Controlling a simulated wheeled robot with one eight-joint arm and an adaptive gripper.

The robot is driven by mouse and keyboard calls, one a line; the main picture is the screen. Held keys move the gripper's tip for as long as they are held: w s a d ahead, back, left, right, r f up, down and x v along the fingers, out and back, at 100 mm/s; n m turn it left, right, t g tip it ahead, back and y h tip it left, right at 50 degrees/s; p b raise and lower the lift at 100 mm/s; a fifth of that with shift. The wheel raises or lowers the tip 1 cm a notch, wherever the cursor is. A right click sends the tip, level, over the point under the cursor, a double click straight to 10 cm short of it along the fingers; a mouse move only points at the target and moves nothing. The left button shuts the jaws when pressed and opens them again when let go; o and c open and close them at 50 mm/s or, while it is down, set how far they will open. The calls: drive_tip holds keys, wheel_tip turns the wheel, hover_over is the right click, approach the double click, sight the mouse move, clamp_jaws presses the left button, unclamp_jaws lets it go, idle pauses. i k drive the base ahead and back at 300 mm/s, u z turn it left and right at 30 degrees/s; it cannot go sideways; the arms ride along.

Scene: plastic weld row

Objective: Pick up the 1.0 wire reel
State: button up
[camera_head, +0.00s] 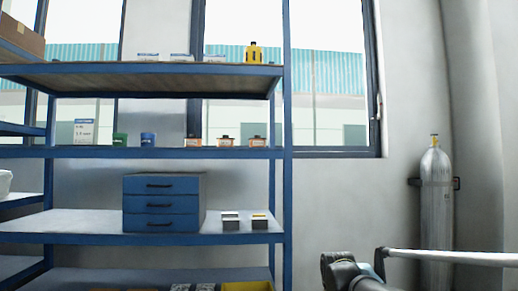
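I cannot make out for certain which thing is the 1.0 wire reel; the labels are too small to read. On the second shelf down (230,154) stand several small items. These are a white box with dark print (84,131), a green cylinder (119,139), a blue cylinder (148,139), and three small orange-and-white items with dark tops, the left one (193,141), the middle one (226,141) and the right one (257,141). Grey and dark parts of my arm show at the bottom right, apart from the shelf. My gripper's fingers do not show.
The blue rack's top shelf (140,70) holds white boxes and a yellow-and-black item (254,54). A blue drawer cabinet (162,203) and small dark blocks (230,221) stand on the lower shelf. A grey gas cylinder (436,200) stands at the right wall.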

sight(225, 141)
drive_tip(key=z, duration=2.45)
drive_tip(key=k, duration=1.15)
drive_tip(key=u, duration=2.15)
drive_tip(key=i, duration=0.7)
drive_tip(key=u, duration=0.05)
